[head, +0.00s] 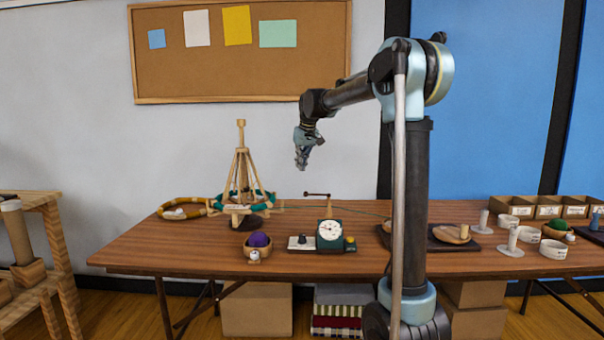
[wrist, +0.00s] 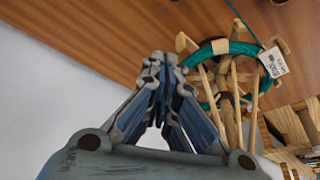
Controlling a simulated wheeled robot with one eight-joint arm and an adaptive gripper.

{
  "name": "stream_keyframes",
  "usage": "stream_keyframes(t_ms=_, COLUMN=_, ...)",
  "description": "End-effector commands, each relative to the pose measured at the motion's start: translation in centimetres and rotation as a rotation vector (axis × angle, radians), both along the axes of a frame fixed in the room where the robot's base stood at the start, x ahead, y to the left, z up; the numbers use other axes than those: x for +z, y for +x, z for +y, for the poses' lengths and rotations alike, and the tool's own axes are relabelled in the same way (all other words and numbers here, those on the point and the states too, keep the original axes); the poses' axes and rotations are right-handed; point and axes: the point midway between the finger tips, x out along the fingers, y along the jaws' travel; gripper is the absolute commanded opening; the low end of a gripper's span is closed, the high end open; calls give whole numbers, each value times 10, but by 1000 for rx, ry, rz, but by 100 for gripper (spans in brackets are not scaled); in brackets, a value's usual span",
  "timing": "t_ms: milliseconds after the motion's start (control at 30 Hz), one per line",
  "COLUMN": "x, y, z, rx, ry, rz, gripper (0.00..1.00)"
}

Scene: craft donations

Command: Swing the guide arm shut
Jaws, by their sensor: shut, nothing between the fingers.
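A dark green counter with a white round dial (head: 329,231) stands on the wooden table. A thin brown arm (head: 316,195) with a knob at its left end stands out level to the left above the counter; I take it for the guide arm. My gripper (head: 301,163) hangs above and behind the table, higher than this arm and apart from it. Its fingers are together and empty, as the wrist view (wrist: 160,62) also shows. The guide arm cannot be made out in the wrist view.
A wooden yarn swift (head: 240,175) with a teal skein stands left of the counter; it also fills the wrist view's upper right (wrist: 228,85). A bowl with purple yarn (head: 258,243) sits at the front. A teal strand (head: 350,211) runs across the table.

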Motion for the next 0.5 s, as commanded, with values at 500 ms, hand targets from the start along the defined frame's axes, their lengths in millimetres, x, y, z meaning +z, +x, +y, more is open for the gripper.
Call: stream_keyframes(t_ms=500, x=-76, y=24, z=13, rx=0, ry=0, rz=0, gripper=0)
